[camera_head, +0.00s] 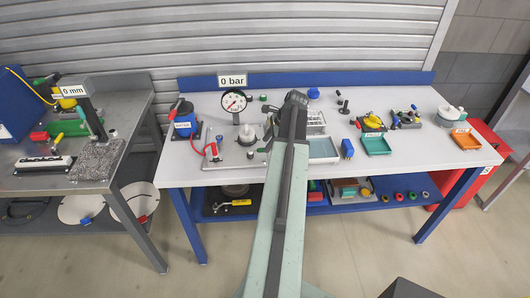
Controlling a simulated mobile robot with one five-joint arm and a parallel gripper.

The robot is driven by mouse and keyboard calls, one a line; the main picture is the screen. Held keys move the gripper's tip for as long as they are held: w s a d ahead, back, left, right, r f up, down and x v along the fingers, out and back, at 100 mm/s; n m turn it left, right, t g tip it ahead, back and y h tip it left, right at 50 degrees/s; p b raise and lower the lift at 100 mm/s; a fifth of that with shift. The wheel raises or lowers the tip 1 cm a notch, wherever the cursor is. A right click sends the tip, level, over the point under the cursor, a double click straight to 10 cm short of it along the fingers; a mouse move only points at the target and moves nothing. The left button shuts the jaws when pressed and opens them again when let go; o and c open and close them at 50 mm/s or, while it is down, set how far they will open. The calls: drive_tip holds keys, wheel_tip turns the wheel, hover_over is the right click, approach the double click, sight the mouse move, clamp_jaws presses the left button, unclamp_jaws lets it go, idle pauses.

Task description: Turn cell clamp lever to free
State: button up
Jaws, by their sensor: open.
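A small cell assembly with a white domed top (246,135) stands on a pale base plate (240,157) on the white workbench, left of my arm. A round dial gauge (236,102) stands behind it under a "0 bar" sign. A small dark and green part (266,147) shows at the right of the plate, close to my arm; I cannot tell whether it is the cell clamp lever or how it is turned. My arm rises through the middle of the view and hides part of the bench.
A blue unit with a red handle (185,121) stands at the bench's left. A grey side bench (127,107) stands at the left.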

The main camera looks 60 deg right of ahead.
sight(259, 150)
drive_tip(key=b+x, duration=0.1)
drive_tip(key=x, duration=0.2)
drive_tip(key=shift+f+b, duration=0.2)
drive_tip(key=shift+b, duration=0.15)
drive_tip(key=shift+r, duration=0.1)
clamp_jaws()
drive_tip(key=shift+w, duration=0.1)
idle(0.8)
drive_tip(key=shift+d+r, duration=0.1)
drive_tip(key=shift+d, duration=0.15)
drive_tip(key=shift+s, duration=0.25)
drive_tip(key=shift+a+m, duration=0.15)
drive_tip(key=shift+m, duration=0.15)
